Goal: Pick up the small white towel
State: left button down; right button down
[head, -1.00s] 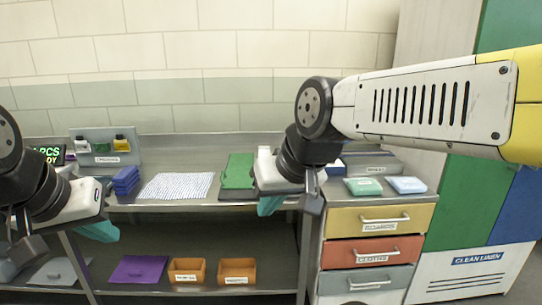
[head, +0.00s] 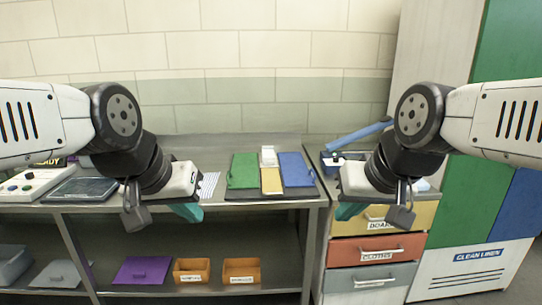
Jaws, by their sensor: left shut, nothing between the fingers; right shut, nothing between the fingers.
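I cannot make out for sure which thing is the small white towel. A pale folded cloth (head: 421,185) shows in part on the right cabinet top, behind my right gripper. A white patterned cloth (head: 209,185) shows as a strip on the bench, mostly hidden by my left gripper. My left gripper (head: 187,212) is shut and empty, in front of the bench edge. My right gripper (head: 349,211) is shut and empty, in front of the drawer cabinet. Both are apart from the cloths.
A green board (head: 243,171), a yellow panel (head: 271,181) and a blue board (head: 295,169) lie mid-bench. Orange bins (head: 241,270) and a purple flat item (head: 142,270) sit on the lower shelf. The drawers (head: 375,250) are closed. A blue-handled item (head: 358,133) stands behind my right arm.

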aim_at(268, 151)
jog(key=i+l+u, duration=0.15)
jog(key=i+u, duration=0.15)
jog(key=i, duration=0.25)
jog(key=i+l+u, duration=0.35)
jog(key=i, duration=0.15)
jog(key=i+l+u, duration=0.3)
jog(key=i, duration=0.2)
